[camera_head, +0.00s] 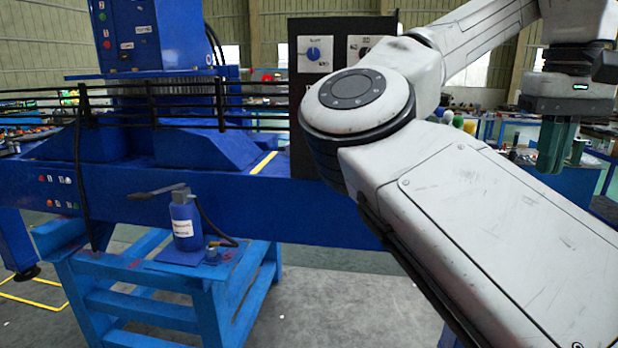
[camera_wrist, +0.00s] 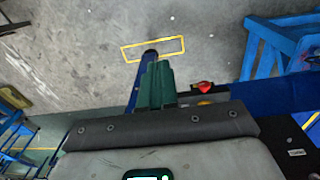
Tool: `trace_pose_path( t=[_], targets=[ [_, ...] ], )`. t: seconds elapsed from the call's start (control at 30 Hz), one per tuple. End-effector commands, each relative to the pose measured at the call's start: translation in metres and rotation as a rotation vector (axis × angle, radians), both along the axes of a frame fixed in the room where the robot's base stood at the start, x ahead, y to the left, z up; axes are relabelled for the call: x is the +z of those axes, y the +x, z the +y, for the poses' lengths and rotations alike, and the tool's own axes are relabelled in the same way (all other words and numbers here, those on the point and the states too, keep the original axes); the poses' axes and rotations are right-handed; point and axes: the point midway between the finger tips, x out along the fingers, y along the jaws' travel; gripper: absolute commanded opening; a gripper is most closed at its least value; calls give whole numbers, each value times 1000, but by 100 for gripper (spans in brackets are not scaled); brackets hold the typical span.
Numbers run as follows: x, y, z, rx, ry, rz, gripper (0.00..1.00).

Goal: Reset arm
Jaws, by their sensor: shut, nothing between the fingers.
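My gripper (camera_head: 557,146) hangs at the right of the head view, below my folded white arm. Its green fingers point down and are closed together with nothing between them. In the wrist view the green fingers (camera_wrist: 156,84) also lie side by side, above the grey floor. The gripper appears clear of any object. My arm links cover much of the right half of the head view and hide what is behind them.
A dark control panel (camera_head: 303,110) with dials is behind my arm. The grey floor (camera_head: 335,305) is open.

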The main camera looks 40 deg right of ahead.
Motion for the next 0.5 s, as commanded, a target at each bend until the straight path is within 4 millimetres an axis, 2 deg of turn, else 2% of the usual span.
trace_pose_path(
  t=[0.27, 0.5],
  targets=[
    [-25, 12, -6, -41, -75, 26, 0],
    [-60, 27, -14, -75, -189, 57, 0]
  ],
)
